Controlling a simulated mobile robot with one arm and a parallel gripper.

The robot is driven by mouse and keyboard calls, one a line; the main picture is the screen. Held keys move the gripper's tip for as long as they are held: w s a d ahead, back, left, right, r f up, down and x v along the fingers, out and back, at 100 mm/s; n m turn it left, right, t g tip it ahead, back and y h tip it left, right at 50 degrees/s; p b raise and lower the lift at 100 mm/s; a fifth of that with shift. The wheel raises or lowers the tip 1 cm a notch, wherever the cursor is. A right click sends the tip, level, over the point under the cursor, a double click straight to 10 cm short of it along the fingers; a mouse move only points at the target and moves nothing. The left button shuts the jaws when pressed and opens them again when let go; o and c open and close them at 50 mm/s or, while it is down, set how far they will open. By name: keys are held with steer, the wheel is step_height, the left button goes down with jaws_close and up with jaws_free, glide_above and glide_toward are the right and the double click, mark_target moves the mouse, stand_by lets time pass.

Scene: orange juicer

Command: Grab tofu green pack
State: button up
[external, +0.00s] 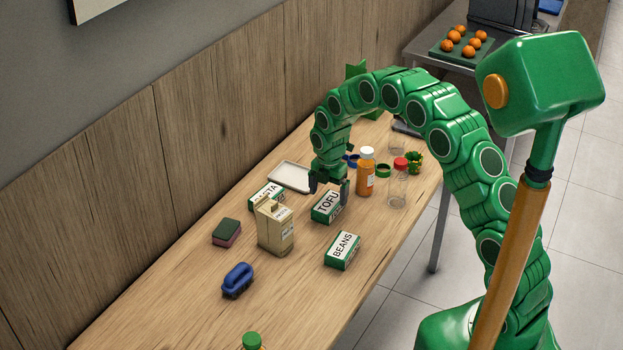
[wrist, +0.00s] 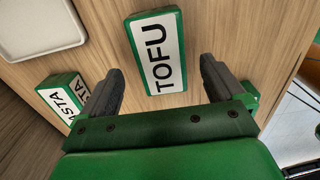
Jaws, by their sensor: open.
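The tofu pack (external: 327,207) is a green box with a white label reading TOFU. It lies on the wooden table near its middle. In the wrist view the tofu pack (wrist: 155,50) lies ahead of and between my fingers, with its label facing the camera. My gripper (external: 328,186) is open and points down just above and behind the pack in the external view. In the wrist view my gripper (wrist: 160,80) has its two dark fingers spread, with nothing held. Whether a finger touches the pack cannot be told.
A PASTA box (external: 266,196) and a beige carton (external: 275,228) stand left of the tofu. A BEANS box (external: 342,251) lies in front. An orange bottle (external: 365,172) and clear jar (external: 398,185) stand to the right. A white tray (external: 290,177) lies behind.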

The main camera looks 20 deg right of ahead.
mark_target(329, 202)
step_height(329, 202, down, 4)
steer(key=shift+d+f, duration=0.1)
steer(key=shift+f, duration=0.15)
steer(key=c, duration=1.2)
steer(key=shift+r, duration=0.1)
